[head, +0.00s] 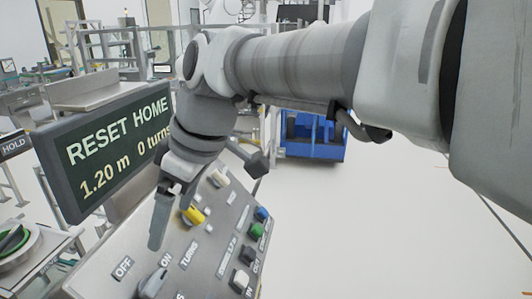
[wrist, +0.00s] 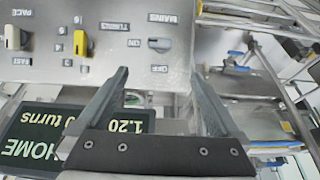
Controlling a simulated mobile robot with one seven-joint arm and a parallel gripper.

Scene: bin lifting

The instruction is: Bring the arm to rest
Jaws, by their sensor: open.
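My arm reaches in from the right in the head view. My gripper (head: 160,215) hangs fingers-down in front of the left part of a grey control panel (head: 205,255). In the wrist view my gripper (wrist: 165,85) shows two dark fingers spread apart with nothing between them. The panel (wrist: 110,70) carries a yellow knob (head: 194,215), also seen in the wrist view (wrist: 80,42), and a grey mains switch (head: 152,284) between OFF and ON labels. A dark display (head: 110,145) behind the gripper reads RESET HOME, 1.20 m, 0 turns; my arm covers its right edge.
Blue, green and dark buttons (head: 257,230) line the panel's right side. A blue bin-like unit (head: 312,135) stands on the floor behind. A HOLD sign (head: 14,144) and a round green-rimmed device (head: 14,242) are at left. The floor (head: 400,230) right of the panel is clear.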

